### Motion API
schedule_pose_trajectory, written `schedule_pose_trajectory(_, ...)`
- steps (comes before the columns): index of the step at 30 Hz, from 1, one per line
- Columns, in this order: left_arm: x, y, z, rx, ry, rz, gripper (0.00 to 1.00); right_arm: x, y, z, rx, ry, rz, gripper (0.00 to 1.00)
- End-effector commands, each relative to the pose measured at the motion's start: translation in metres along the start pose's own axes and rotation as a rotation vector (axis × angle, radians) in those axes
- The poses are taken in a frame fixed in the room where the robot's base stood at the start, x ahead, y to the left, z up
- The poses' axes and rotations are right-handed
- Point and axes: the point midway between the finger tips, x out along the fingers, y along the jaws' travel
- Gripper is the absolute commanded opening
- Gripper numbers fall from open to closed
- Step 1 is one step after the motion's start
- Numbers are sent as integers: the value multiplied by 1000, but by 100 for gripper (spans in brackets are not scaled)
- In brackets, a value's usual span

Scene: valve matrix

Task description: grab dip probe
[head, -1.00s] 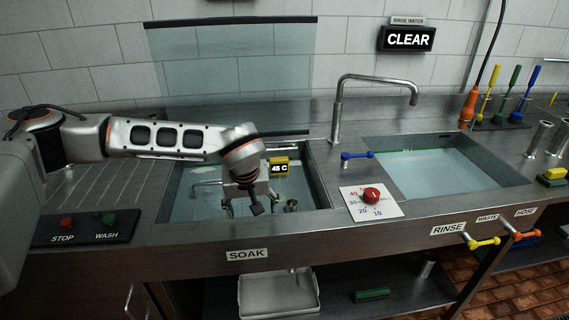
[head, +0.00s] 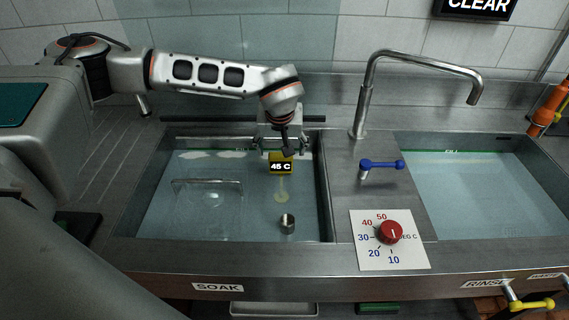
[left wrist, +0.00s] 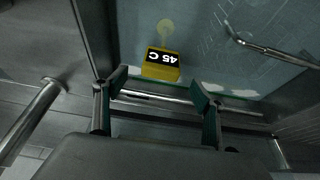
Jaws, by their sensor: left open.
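The dip probe (head: 281,167) is a yellow box with a dark "45 C" display, at the back of the soak sink (head: 338,240), with a pale round end showing below it in the water. My left gripper (head: 283,146) is open and empty, just above and behind the probe in the head view. In the left wrist view the probe (left wrist: 161,65) lies just beyond the open fingertips (left wrist: 158,83), roughly between them sideways; I see no contact. The gripper partly hides the sink's back rim. My right gripper is not in view.
To the right are a tall faucet (head: 366,90), a blue lever (head: 382,164), a red dial (head: 390,232) and the rinse sink (head: 480,190). The counter left of the soak sink has free room.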

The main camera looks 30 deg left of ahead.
Motion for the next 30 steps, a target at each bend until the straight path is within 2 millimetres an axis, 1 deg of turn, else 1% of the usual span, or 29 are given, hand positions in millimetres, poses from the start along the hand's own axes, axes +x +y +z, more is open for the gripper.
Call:
schedule_pose_trajectory(1,6,0,0,-1,-2,-2,69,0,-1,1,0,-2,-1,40)
schedule_pose_trajectory(7,27,-1,0,-1,-3,-3,69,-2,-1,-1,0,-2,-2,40)
schedule_pose_trajectory(12,52,-2,-3,-1,-2,-2,69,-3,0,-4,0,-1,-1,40)
schedule_pose_trajectory(15,61,-2,-3,-1,-1,-2,69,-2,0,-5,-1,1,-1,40)
schedule_pose_trajectory(18,66,-2,-3,0,-1,-1,69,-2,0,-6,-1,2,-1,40)
schedule_pose_trajectory(24,66,-2,-3,-1,0,-1,69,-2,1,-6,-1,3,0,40)
schedule_pose_trajectory(26,66,-2,-3,-1,0,-1,54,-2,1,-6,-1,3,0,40)
schedule_pose_trajectory(27,66,-2,-3,-1,0,-1,43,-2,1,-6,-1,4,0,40)
schedule_pose_trajectory(29,66,-2,-3,-1,0,-1,28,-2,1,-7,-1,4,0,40)
schedule_pose_trajectory(30,66,-2,-3,-1,0,-1,27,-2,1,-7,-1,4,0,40)
